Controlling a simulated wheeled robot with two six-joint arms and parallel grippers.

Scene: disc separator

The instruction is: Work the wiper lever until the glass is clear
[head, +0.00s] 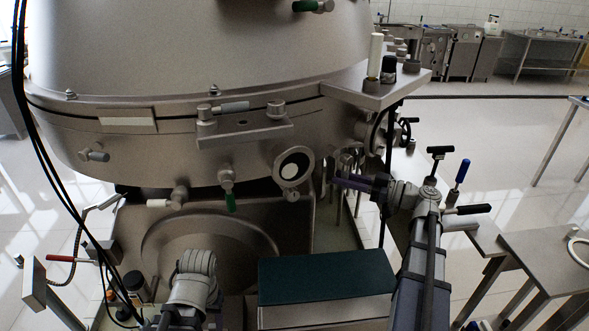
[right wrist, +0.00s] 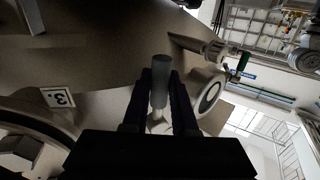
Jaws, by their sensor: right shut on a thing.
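My right gripper (head: 345,181) reaches in from the right, just right of the glass. In the right wrist view its dark fingers (right wrist: 160,95) are shut on the grey cylindrical grip of the wiper lever (right wrist: 160,68). The lever is hard to make out in the head view. My left wrist shows low in the head view, but its fingers do not.
A dark green-topped box (head: 326,275) stands below the glass. Steel tables (head: 545,250) stand at the right.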

